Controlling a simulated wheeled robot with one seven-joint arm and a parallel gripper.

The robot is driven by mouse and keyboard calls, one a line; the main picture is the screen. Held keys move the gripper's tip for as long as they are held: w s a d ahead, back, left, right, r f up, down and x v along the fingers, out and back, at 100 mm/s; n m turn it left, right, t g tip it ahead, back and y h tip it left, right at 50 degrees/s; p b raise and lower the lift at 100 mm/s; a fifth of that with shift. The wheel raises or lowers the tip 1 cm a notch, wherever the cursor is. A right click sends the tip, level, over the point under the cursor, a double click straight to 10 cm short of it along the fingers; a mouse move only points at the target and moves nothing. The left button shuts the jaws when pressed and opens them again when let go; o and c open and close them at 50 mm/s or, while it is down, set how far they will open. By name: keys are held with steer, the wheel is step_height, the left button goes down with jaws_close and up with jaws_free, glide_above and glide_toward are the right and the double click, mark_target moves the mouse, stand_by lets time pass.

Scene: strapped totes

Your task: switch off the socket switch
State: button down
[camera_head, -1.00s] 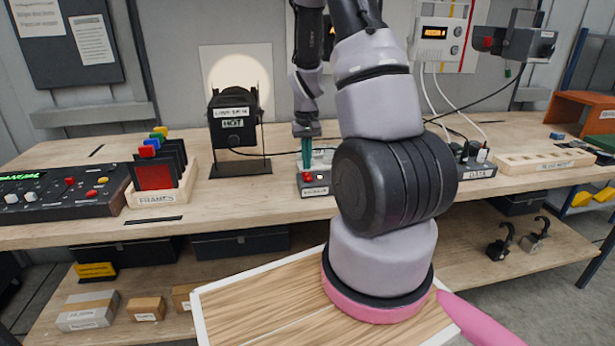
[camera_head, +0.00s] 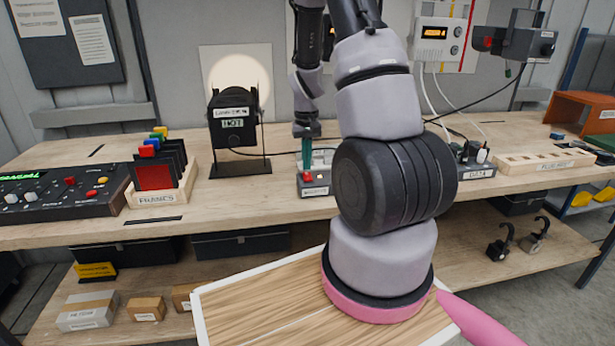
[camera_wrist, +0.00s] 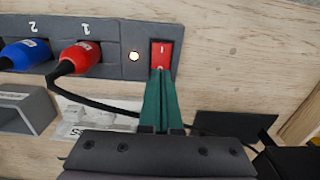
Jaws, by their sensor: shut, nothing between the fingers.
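The socket switch (camera_wrist: 161,52) is a red rocker at the end of a dark grey socket strip (camera_wrist: 112,66) in the wrist view. A small indicator light (camera_wrist: 134,57) beside it glows. My gripper (camera_wrist: 160,75) is shut and empty, its teal fingertips at the lower edge of the red rocker; I cannot tell whether they touch it. In the head view my gripper (camera_head: 306,168) points down at the strip (camera_head: 315,190), close to the red switch (camera_head: 308,177). My arm hides the bench to the right of the strip.
A blue plug (camera_wrist: 25,53) and a red plug (camera_wrist: 82,58) sit in the strip, with a black cable beside my fingers. In the head view, a lamp (camera_head: 232,122) stands left of my gripper and a frames rack (camera_head: 160,197) further left.

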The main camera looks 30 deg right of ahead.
mark_target(307, 173)
steer(key=shift+f, duration=0.85)
stand_by(0.3)
steer(key=shift+r, duration=3.55)
